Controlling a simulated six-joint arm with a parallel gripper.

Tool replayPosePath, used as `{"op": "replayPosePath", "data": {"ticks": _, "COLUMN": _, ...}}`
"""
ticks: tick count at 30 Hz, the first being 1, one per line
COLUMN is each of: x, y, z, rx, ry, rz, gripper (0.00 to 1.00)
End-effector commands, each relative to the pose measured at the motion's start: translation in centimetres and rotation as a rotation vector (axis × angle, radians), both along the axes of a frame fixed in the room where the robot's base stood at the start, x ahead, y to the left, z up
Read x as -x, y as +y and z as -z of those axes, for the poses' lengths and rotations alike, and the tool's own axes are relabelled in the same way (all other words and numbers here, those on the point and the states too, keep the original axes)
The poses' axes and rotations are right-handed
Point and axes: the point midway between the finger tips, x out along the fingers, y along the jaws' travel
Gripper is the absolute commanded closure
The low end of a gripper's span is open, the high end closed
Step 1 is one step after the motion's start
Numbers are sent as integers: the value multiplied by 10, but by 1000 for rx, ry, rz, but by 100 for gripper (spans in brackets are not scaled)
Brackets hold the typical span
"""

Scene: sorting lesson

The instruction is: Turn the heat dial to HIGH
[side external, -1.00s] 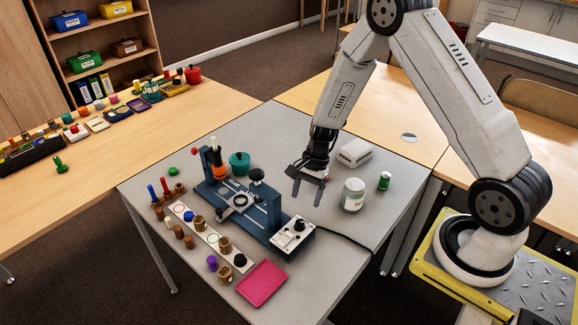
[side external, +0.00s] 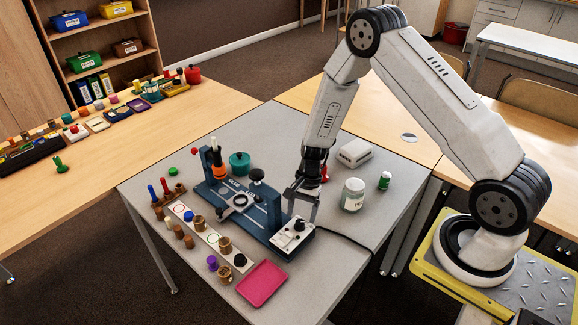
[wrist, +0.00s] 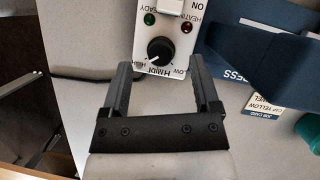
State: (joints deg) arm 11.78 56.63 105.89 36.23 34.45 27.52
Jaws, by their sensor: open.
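The heat dial (wrist: 160,50) is a black round knob on a white control box (wrist: 141,37). Its white pointer mark is toward the lower left in the wrist view; the small labels around it include LOW at the right, and the exact setting is hard to read. In the side view the dial (side external: 299,225) sits on top of the box at the near end of the blue press (side external: 240,208). My gripper (side external: 303,212) is open and empty, pointing down just behind the box. In the wrist view its fingers (wrist: 160,70) lie either side of the dial's line, apart from it.
Green and red lamps sit beside the dial. A black cable (side external: 345,240) runs off the box to the right. A white jar (side external: 353,195) and green bottle (side external: 384,181) stand right of my gripper. A pink tray (side external: 262,284) lies in front.

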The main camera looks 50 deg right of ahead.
Motion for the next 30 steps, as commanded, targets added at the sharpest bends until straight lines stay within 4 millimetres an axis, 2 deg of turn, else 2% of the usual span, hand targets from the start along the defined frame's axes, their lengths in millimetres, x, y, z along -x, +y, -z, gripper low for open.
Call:
{"op": "replayPosePath", "data": {"ticks": 7, "x": 2, "y": 7, "z": 19, "rx": -1, "ry": 0, "rz": 1, "gripper": 21}}
{"op": "replayPosePath", "data": {"ticks": 18, "x": 2, "y": 9, "z": 22, "rx": 0, "ry": -2, "rz": 1, "gripper": 21}}
{"op": "replayPosePath", "data": {"ticks": 19, "x": 2, "y": 9, "z": 22, "rx": 0, "ry": -2, "rz": 1, "gripper": 24}}
{"op": "replayPosePath", "data": {"ticks": 20, "x": 2, "y": 9, "z": 22, "rx": 0, "ry": -2, "rz": 1, "gripper": 34}}
{"op": "replayPosePath", "data": {"ticks": 24, "x": 2, "y": 9, "z": 22, "rx": 0, "ry": -2, "rz": 1, "gripper": 78}}
{"op": "replayPosePath", "data": {"ticks": 26, "x": 2, "y": 9, "z": 22, "rx": 0, "ry": -2, "rz": 1, "gripper": 97}}
{"op": "replayPosePath", "data": {"ticks": 30, "x": 2, "y": 9, "z": 22, "rx": 0, "ry": -2, "rz": -2, "gripper": 100}}
